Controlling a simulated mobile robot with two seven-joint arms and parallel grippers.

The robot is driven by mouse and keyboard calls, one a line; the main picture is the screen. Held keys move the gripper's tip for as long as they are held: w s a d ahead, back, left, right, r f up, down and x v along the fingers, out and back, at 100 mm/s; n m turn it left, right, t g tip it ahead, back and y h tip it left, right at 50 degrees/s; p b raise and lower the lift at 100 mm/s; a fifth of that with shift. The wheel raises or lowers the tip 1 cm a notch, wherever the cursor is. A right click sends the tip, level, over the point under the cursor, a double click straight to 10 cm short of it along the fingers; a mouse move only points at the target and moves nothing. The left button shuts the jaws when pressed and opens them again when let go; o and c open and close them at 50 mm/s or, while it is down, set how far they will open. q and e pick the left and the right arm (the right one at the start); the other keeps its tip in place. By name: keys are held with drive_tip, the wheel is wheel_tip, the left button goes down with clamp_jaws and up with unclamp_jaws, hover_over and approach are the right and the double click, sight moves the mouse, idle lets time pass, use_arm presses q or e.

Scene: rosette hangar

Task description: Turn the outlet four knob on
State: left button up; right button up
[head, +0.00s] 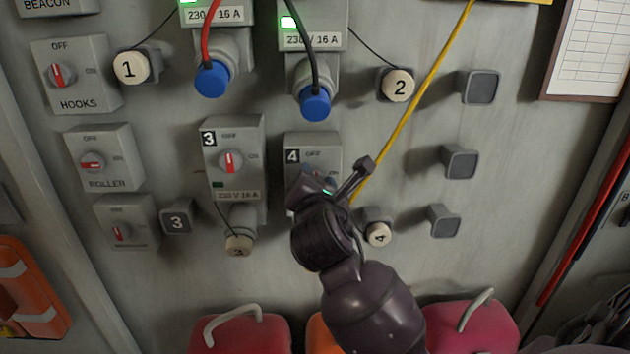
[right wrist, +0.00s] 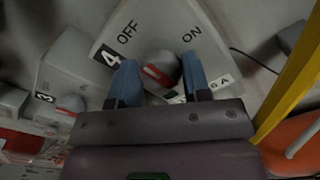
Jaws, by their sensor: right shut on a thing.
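The outlet four box (head: 313,150) is a grey box on the wall marked 4, with OFF at its top; it also shows in the right wrist view (right wrist: 205,50), with an ON label. Its knob (right wrist: 160,70) is a grey dial with a red bar, which lies slanted; I cannot tell which label it points to. My right gripper (head: 326,182) is shut on this knob, with one blue finger on each side in the right wrist view (right wrist: 158,64). In the head view the gripper hides most of the knob and the lower box. My left gripper is out of view.
The outlet three box (head: 233,135) stands just left, with its own red-barred knob. A yellow cable (head: 418,95) runs close past the gripper's right. The cap marked 4 (head: 378,234) hangs at lower right. Blue plugs (head: 314,102) sit above. Red cases (head: 240,335) lie below.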

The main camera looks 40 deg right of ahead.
drive_tip(key=m, duration=1.7)
drive_tip(key=shift+f+m, duration=0.15)
drive_tip(key=shift+m, duration=0.15)
idle(0.7)
drive_tip(key=o, duration=0.9)
